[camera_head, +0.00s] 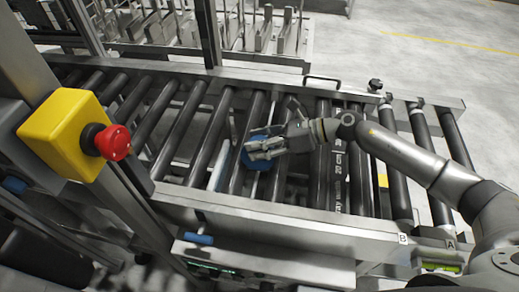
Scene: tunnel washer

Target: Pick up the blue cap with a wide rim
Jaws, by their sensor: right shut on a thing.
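The blue cap (252,161) is on the roller conveyor, near the middle of the view. Only parts of it show, around and below the gripper fingers. My right gripper (262,146) reaches in from the right and is shut on the cap. The fingers and the arm hide much of the cap, so its rim cannot be made out well. I cannot tell whether the cap touches the rollers or is a little above them. My left gripper is not in view.
The conveyor's black rollers (183,126) run between metal side rails (290,219). A yellow box with a red stop button (112,142) stands at the left on a post. A metal rack (270,38) is behind. Open floor (440,75) lies at the upper right.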

